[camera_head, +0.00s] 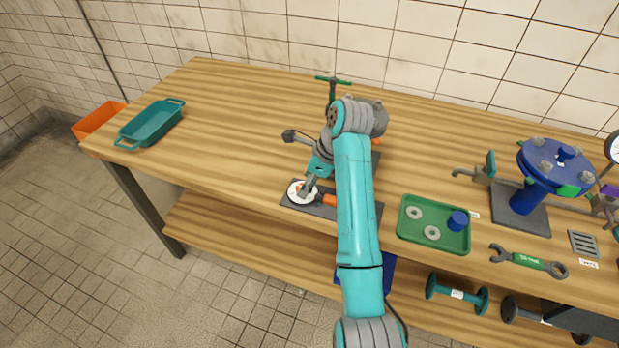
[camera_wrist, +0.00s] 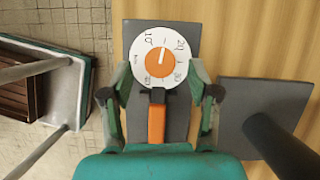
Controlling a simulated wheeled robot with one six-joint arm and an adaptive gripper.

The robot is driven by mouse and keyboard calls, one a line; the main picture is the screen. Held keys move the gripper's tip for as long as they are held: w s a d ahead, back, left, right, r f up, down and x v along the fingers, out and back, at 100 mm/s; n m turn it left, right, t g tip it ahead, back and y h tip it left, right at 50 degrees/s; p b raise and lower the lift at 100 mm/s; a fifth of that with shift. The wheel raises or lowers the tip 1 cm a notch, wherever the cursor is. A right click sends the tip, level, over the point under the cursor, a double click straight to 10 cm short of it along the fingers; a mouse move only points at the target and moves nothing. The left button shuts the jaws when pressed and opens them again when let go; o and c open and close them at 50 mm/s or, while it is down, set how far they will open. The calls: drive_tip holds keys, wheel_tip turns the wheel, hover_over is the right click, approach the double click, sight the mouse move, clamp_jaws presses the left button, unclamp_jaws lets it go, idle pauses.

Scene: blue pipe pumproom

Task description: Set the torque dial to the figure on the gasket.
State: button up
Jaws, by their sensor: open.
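The torque dial (camera_wrist: 137,50) is a white disc with an orange centre knob (camera_wrist: 160,62), on a dark plate. Its figures include 10 at upper left and what looks like 20 at upper right. The white pointer is nearly upright, between those two. An orange-and-black handle (camera_wrist: 156,120) extends below the dial. The dial also shows in the head view (camera_head: 296,197). My gripper (camera_wrist: 161,78) is open, its fingers either side of the dial; contact cannot be told. Two grey rings (camera_head: 432,232), possibly gaskets, lie in the green tray (camera_head: 404,228); no figure is readable.
A blue flanged pipe stand (camera_head: 524,200) stands at the right, with a green-handled wrench (camera_head: 528,262) in front. A teal tray (camera_head: 150,124) sits far left. My arm hides part of the bench middle. The bench's left-centre is clear.

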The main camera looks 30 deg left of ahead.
drive_tip(key=shift+x, duration=0.85)
clamp_jaws()
drive_tip(key=shift+m, duration=0.4)
drive_tip(key=m+t, duration=0.1)
drive_tip(key=m, duration=0.1)
drive_tip(key=m+t, duration=0.1)
drive_tip(key=m, duration=0.1)
drive_tip(key=shift+s+m, duration=0.2)
drive_tip(key=shift+m, duration=0.2)
drive_tip(key=m+t, duration=0.2)
drive_tip(key=m, duration=0.3)
drive_tip(key=shift+s, duration=0.15)
drive_tip(key=shift+m+h, duration=0.4)
